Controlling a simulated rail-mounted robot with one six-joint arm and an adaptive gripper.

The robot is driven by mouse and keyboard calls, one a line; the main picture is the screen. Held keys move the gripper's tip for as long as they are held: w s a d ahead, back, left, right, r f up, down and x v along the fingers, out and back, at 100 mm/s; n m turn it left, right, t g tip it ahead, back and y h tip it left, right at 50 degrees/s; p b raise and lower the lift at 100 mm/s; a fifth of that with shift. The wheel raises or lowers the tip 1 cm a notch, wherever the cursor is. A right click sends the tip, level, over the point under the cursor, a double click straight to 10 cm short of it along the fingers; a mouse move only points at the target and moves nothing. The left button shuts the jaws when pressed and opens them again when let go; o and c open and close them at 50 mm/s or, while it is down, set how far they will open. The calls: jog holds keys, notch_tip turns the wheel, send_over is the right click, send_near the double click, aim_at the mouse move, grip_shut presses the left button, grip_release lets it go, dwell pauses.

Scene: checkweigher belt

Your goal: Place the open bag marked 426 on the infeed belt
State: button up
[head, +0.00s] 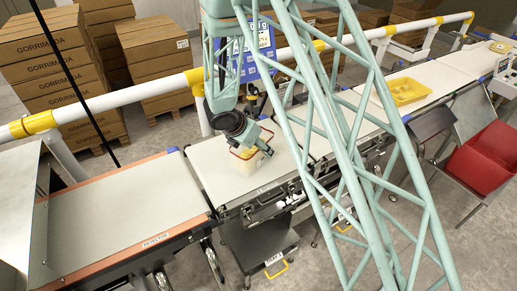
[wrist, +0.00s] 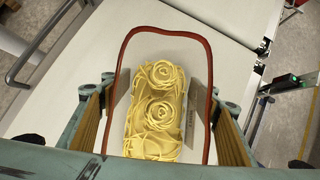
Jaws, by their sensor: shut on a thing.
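My gripper (head: 251,142) is shut on an open bag (head: 243,164) above or on a pale belt section (head: 212,168), just right of the detector belt. I cannot tell whether the bag's base touches the belt. In the wrist view the bag's red rim (wrist: 208,62) faces me, and nests of yellow pasta (wrist: 162,110) fill it. The two fingers stand at its left and right sides. A small label shows on the bag's right side, but its marking is unreadable, so 426 cannot be confirmed.
The detector conveyor (head: 120,212) at left is empty. A yellow tray (head: 407,91) lies on the belts further right. A red bin (head: 487,160) stands at the right. A white guard rail (head: 120,99) runs behind, with stacked cartons (head: 48,62) beyond. A blue display (head: 262,50) is partly hidden by my arm.

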aim_at(249, 155)
jog(key=shift+f, duration=0.1)
dwell(0.3)
jog(key=o, duration=0.9)
jog(key=shift+o, duration=0.2)
jog(key=shift+v, duration=0.8)
jog(key=p+v, duration=0.1)
jog(key=v, duration=0.9)
jog(key=shift+r+p, duration=0.25)
jog(key=shift+p, duration=0.1)
jog(key=shift+r, duration=0.15)
